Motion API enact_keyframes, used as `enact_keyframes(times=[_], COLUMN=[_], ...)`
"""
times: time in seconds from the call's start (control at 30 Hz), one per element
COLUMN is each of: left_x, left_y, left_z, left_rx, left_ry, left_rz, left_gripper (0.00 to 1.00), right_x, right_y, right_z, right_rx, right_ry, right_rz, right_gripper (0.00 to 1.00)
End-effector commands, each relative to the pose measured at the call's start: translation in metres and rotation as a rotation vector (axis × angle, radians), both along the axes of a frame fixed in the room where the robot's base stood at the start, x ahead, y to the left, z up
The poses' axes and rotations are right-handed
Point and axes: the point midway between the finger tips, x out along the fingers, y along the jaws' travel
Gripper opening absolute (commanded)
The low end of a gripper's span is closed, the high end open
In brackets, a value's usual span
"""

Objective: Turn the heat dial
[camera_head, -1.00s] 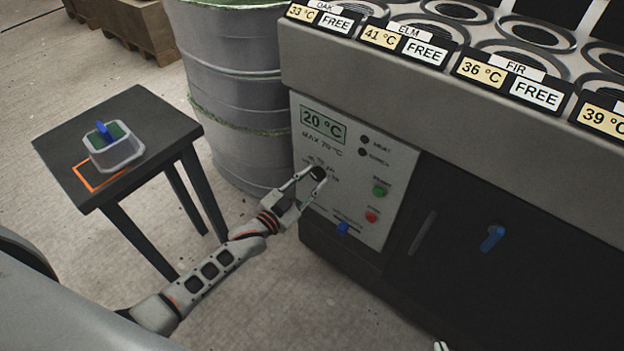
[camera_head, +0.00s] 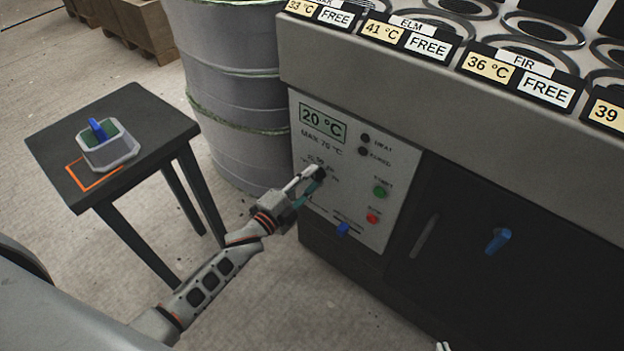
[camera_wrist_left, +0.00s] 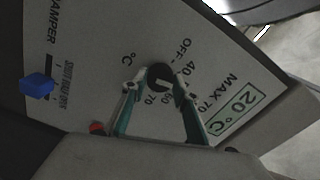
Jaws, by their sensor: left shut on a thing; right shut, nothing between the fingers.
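The heat dial (camera_head: 319,174) is a small black knob on the pale control panel, below a display reading 20 °C. My left gripper (camera_head: 312,180) is shut on the dial, one finger on each side of it. The left wrist view shows the dial (camera_wrist_left: 160,77) between the two fingertips (camera_wrist_left: 157,90), with a pale mark on its face. Scale numbers including 40, 60 and 70 and the word OFF are printed around it; the fingers cover part of the scale. Only a small tip of my right gripper (camera_head: 443,346) shows at the bottom edge.
A green button (camera_head: 380,192), a red button (camera_head: 373,218) and a blue slider (camera_head: 343,229) sit near the dial. A blue handle (camera_head: 498,241) is on the dark door. A grey drum (camera_head: 232,95) and a dark table (camera_head: 150,112) with a tub stand left.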

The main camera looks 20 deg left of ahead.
Motion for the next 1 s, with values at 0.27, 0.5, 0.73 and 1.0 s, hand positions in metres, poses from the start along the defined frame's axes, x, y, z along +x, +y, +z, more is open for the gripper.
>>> enact_keyframes(times=[0.27, 0.5, 0.73, 1.0], left_x=[-0.0005, -0.0003, -0.0003, -0.0002], left_y=[0.0, 0.0, -0.0001, -0.0001], left_z=[-0.0013, -0.0008, -0.0006, -0.0005], left_rx=[0.104, 0.132, 0.134, 0.133], left_ry=[-0.037, -0.047, -0.048, -0.047], left_rz=[0.0, 0.0, 0.0, 0.0], left_gripper=[0.07, 0.07, 0.07, 0.46], right_x=[-0.0032, -0.0022, -0.0015, -0.0014], right_y=[0.0025, 0.0036, 0.0046, 0.0042], right_z=[-0.0048, -0.0028, -0.0016, -0.0018], right_rx=[0.003, 0.007, 0.011, 0.012], right_ry=[0.009, 0.006, 0.004, 0.004], right_rz=[0.003, -0.001, -0.004, -0.005], right_gripper=[0.0, 0.0, 0.0, 0.0])
